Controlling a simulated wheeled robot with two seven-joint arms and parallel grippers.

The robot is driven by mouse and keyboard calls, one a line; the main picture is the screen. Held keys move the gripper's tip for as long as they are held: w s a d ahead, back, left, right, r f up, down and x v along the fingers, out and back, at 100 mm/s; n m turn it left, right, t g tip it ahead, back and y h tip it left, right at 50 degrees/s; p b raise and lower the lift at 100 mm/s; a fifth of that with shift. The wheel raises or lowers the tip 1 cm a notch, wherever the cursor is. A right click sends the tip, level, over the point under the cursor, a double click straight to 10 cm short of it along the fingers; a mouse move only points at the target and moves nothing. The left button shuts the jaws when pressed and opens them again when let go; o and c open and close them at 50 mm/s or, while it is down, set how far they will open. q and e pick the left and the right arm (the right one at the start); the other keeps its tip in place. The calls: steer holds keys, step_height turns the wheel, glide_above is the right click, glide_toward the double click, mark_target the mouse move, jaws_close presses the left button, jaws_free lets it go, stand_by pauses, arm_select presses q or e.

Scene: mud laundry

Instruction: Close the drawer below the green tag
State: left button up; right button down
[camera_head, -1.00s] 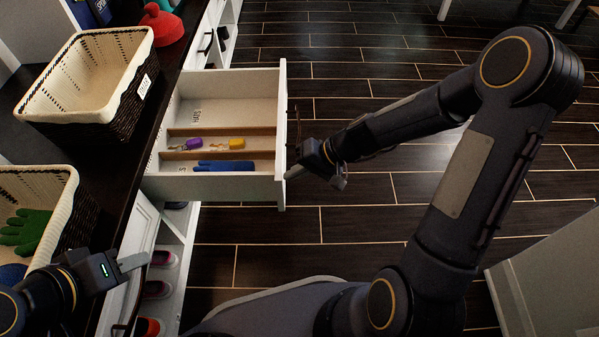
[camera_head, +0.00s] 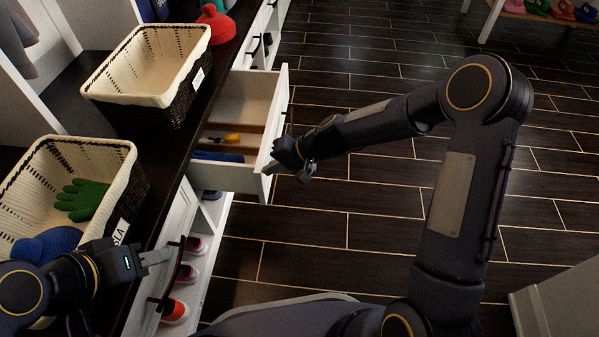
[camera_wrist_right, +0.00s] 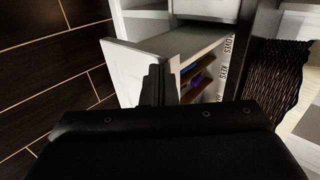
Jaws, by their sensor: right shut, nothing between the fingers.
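The white drawer (camera_head: 228,178) is pulled partly out of the cabinet. Inside are wooden dividers, a yellow-handled item (camera_head: 232,138) and something blue. My right gripper (camera_head: 268,168) is shut and empty at the outer side of the drawer front, by its near corner. In the right wrist view its fingers (camera_wrist_right: 160,84) overlap the drawer front (camera_wrist_right: 128,75); I cannot tell if they touch. My left gripper (camera_head: 156,258) is over the cabinet edge at the lower left, by a dark handle; its jaw opening is unclear. I see no green tag.
Two cream-lined wicker baskets (camera_head: 150,98) (camera_head: 124,158) stand on the dark countertop; the nearer holds green and blue gloves. A red plunger head (camera_head: 216,22) is farther back. Shoes (camera_head: 175,310) sit in cubbies below. Dark floor right of the drawer is clear.

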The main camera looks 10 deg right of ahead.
mark_target(208, 162)
steer(key=w+a+p, duration=0.1)
steer(key=a, duration=0.4)
steer(key=w+a+p, duration=0.1)
steer(key=w+a, duration=0.1)
steer(key=a, duration=0.4)
steer(key=w+a, duration=0.2)
steer(key=a, duration=0.3)
steer(key=shift+a+p, duration=0.3)
steer(key=shift+p, duration=0.1)
